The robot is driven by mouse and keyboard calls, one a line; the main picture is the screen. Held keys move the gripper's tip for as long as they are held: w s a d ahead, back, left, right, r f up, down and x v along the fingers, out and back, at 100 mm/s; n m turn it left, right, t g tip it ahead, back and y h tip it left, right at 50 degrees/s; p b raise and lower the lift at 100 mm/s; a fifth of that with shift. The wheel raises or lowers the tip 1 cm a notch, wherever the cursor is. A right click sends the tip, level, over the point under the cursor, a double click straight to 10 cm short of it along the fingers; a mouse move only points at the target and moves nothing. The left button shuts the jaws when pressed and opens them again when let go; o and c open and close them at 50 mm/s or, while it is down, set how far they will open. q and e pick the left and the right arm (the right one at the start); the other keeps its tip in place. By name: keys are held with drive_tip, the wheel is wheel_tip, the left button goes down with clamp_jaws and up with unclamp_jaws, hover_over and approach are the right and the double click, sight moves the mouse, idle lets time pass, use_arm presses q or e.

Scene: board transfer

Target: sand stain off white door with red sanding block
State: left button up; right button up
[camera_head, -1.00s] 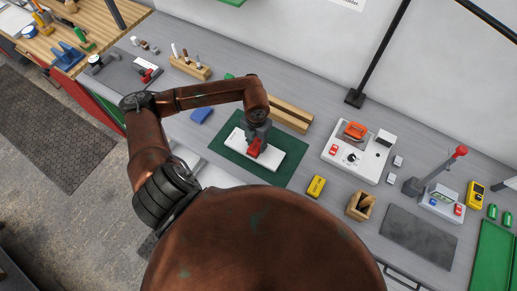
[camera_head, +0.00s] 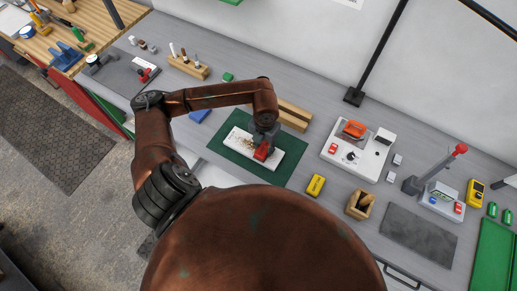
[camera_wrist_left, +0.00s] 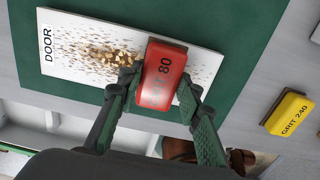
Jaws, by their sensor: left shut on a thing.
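The white door (camera_head: 288,158) is a flat white panel lying on a green mat (camera_head: 224,153) on the grey bench. In the left wrist view the door (camera_wrist_left: 70,78) bears the word DOOR at its left end, and a brown speckled stain (camera_wrist_left: 105,52) spreads over its middle. My left gripper (camera_head: 264,148) is shut on the red sanding block (camera_head: 262,153). The block (camera_wrist_left: 163,72), marked 80, is over the door just right of the densest brown patch; whether it touches the surface is hard to tell. My right gripper is not in view.
A yellow block (camera_head: 315,185) marked GRIT 240 lies right of the mat. A wooden holder (camera_head: 360,203), a white device (camera_head: 358,148) and a grey pad (camera_head: 418,235) stand further right. A wooden bar (camera_head: 293,115) lies behind the mat, a blue block (camera_head: 200,115) to its left.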

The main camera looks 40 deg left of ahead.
use_arm(q)
drive_tip(key=shift+s+a+f+b, duration=0.1)
drive_tip(key=shift+a+b, duration=0.15)
drive_tip(key=shift+a, duration=0.55)
drive_tip(key=shift+s+a+f+b, duration=0.1)
drive_tip(key=shift+a+b, duration=0.15)
drive_tip(key=shift+a, duration=0.5)
drive_tip(key=shift+s+a+r, duration=0.1)
drive_tip(key=shift+a+r, duration=0.05)
drive_tip(key=shift+a, duration=0.8)
drive_tip(key=shift+r, duration=0.1)
wheel_tip(320, 180, up, 7)
drive_tip(key=p, duration=0.3)
drive_tip(key=shift+d, duration=0.1)
